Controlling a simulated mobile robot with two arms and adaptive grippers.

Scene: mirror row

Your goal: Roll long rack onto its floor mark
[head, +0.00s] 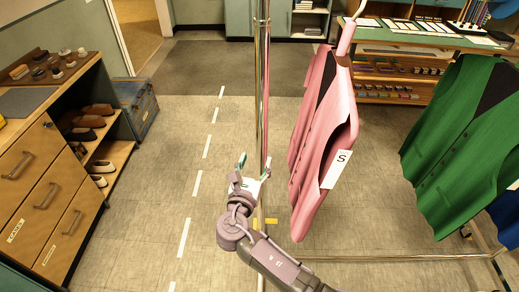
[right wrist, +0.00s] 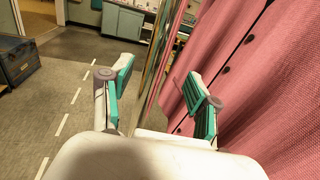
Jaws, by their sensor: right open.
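The long rack's near chrome upright (head: 262,70) stands vertical in the middle of the head view; its low base rail (head: 400,258) runs to the right near the floor. A pink waistcoat (head: 325,140) with an "S" tag and a green one (head: 465,150) hang at the rack. My right gripper (head: 254,164) is open at the upright. In the right wrist view, the upright (right wrist: 156,70) shows between the open fingers (right wrist: 158,98); I cannot tell whether they touch it. A yellow mark (head: 266,222) lies on the floor by the upright's foot, partly hidden. My left gripper is not in view.
A dashed white line (head: 196,184) runs along the floor left of the rack. A wooden drawer cabinet (head: 40,190) with shoe shelves and a blue chest (head: 140,108) stand at left. A dark mat (head: 210,65) lies behind. The aisle between cabinet and rack is clear.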

